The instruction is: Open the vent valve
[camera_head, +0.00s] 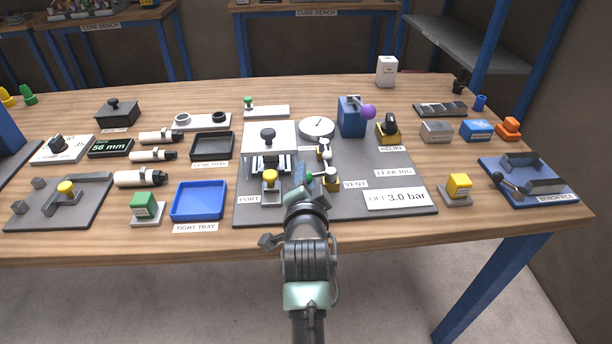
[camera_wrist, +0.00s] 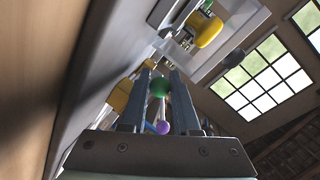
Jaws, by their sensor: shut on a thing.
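The vent valve is a small brass fitting (camera_head: 331,182) beside the VENT label (camera_head: 356,184) on the grey mat. Its green ball knob (camera_head: 310,177) points left, toward my gripper (camera_head: 303,174). In the wrist view the green knob (camera_wrist: 160,87) sits between the two fingers of my gripper (camera_wrist: 160,76), which are shut on it. A thin pale stem shows beneath the knob. My gripper hides part of the valve's left side in the head view.
A yellow-knobbed fitting (camera_head: 270,180) stands close left of my gripper, by the PORT label. Behind are a round gauge (camera_head: 317,127) and a blue box (camera_head: 350,117) with a purple ball (camera_head: 368,111).

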